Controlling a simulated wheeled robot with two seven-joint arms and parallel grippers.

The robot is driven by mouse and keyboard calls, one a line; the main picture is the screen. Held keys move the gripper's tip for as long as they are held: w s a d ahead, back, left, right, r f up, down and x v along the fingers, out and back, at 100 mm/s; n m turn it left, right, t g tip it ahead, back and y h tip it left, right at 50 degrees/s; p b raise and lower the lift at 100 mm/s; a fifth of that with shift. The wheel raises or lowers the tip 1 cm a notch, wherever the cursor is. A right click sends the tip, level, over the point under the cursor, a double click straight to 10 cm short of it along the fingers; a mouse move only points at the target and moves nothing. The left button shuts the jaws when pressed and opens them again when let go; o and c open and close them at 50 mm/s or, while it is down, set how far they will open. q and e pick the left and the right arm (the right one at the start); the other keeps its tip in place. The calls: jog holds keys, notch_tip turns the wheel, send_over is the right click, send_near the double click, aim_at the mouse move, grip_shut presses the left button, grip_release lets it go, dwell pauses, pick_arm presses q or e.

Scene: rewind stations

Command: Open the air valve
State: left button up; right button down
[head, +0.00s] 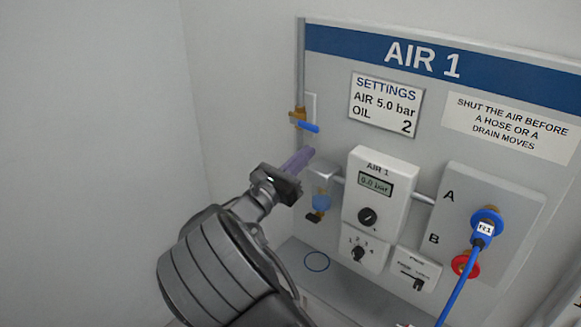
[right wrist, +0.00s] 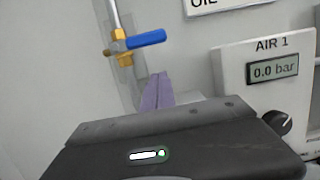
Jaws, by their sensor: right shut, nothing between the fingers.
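The air valve (head: 298,117) is a brass body on a vertical grey pipe at the left edge of the AIR 1 panel. Its blue lever (head: 309,127) points right, across the pipe. In the right wrist view the brass valve body (right wrist: 122,52) and the blue lever (right wrist: 147,39) show above the fingers. My right gripper (head: 306,154) has purple fingers, shut and empty, below the lever and apart from it. The fingers (right wrist: 155,90) also show in the right wrist view. The gauge display (head: 376,184) reads 0.0 bar. My left gripper is not in view.
A filter bowl (head: 321,201) hangs just below and right of my right gripper. The regulator box (head: 380,195) stands right of it. A blue hose (head: 460,285) is plugged into port A, above red port B (head: 465,266). Free room lies left of the panel.

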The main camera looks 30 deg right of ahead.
aim_at(303, 125)
jog(key=shift+a+r+p, duration=0.2)
jog(key=shift+r+p, duration=0.15)
jog(key=shift+r, duration=1.4)
